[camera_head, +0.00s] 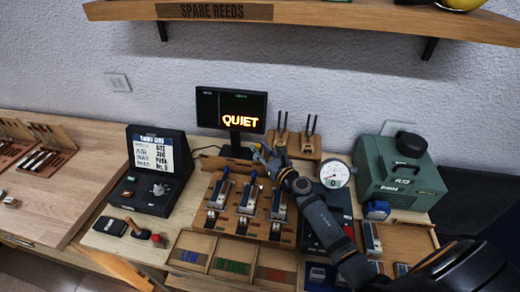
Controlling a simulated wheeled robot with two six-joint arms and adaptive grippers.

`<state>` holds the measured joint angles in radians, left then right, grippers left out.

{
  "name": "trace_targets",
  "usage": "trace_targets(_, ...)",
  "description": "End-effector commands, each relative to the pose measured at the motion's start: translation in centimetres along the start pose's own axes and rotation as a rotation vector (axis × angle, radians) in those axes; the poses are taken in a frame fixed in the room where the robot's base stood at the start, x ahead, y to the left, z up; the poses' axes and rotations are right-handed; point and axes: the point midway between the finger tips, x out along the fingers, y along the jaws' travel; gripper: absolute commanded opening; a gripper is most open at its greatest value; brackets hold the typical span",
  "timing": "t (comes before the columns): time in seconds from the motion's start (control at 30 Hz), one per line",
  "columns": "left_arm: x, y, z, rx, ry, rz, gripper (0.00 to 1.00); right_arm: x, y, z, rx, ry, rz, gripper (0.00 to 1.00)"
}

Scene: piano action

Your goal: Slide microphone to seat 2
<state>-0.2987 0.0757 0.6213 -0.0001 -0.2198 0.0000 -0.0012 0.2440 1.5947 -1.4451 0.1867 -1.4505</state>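My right gripper (263,154) is at the back edge of the wooden rack, in front of the monitor's right side. Its arm reaches in from the lower right. The fingers are small and dark here, so I cannot tell whether they are open or shut, or hold anything. I cannot clearly pick out the microphone; the gripper and arm cover part of the rack's back edge. The wooden rack (225,222) carries several upright blue and metal pieces in a row. No seat 2 marking is readable. My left gripper is not in view.
A monitor (231,109) reading "QUIET" stands behind the rack. A dark console (158,172) is at left, a round dial gauge (335,174) and a green machine (398,172) at right. Labelled trays (232,268) lie in front.

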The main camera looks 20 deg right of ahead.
Motion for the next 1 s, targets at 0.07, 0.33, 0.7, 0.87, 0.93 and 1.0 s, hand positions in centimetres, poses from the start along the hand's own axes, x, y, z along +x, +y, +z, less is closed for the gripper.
trace_targets(0.07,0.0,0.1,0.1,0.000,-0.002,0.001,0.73,0.0,0.0,0.0,0.000,0.000,0.000,0.41)
trace_targets(0.33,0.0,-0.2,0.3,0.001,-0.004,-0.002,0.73,0.0,0.0,0.0,0.000,0.000,0.000,0.44)
trace_targets(0.7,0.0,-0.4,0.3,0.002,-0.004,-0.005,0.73,-5.6,0.0,-0.1,0.000,0.002,0.002,0.44)
trace_targets(0.87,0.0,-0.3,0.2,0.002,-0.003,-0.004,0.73,-6.9,0.0,-0.1,0.000,0.000,0.000,0.44)
trace_targets(0.93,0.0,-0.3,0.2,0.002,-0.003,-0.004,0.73,-7.2,0.0,0.0,0.000,0.000,0.001,0.44)
trace_targets(1.0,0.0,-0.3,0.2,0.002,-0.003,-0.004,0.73,-7.5,0.0,0.0,0.001,0.001,0.000,0.44)
